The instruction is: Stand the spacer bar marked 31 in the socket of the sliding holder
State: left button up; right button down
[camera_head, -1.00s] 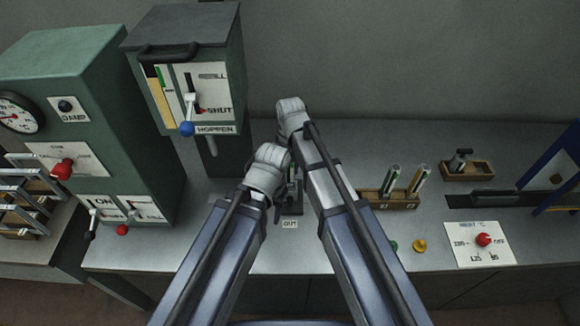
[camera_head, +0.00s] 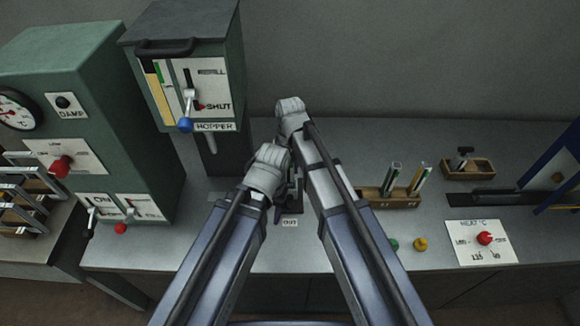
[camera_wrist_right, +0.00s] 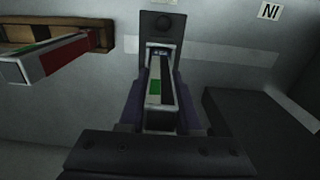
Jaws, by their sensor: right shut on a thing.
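My right gripper (camera_wrist_right: 163,108) is shut on a spacer bar (camera_wrist_right: 160,95) with black, white and green on its face. The bar's far end is at the grey-lined opening of the dark sliding holder (camera_wrist_right: 164,24); I cannot tell how deep it sits. No number on the bar is readable. In the head view the holder (camera_head: 292,203) is mostly hidden by my arms, behind the OUT label. My right gripper's jaws are hidden there. My left arm ends beside the holder; its jaws are too hidden to judge.
A wooden rack (camera_head: 398,202) with two upright bars stands to the right, and another small wooden tray (camera_head: 480,170) is behind it. The hopper (camera_head: 190,75) and green machine (camera_head: 90,130) stand left. A heat panel (camera_head: 480,243) lies at the front right.

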jog(key=c, duration=0.5)
grip_release()
jog(key=shift+r, duration=0.1)
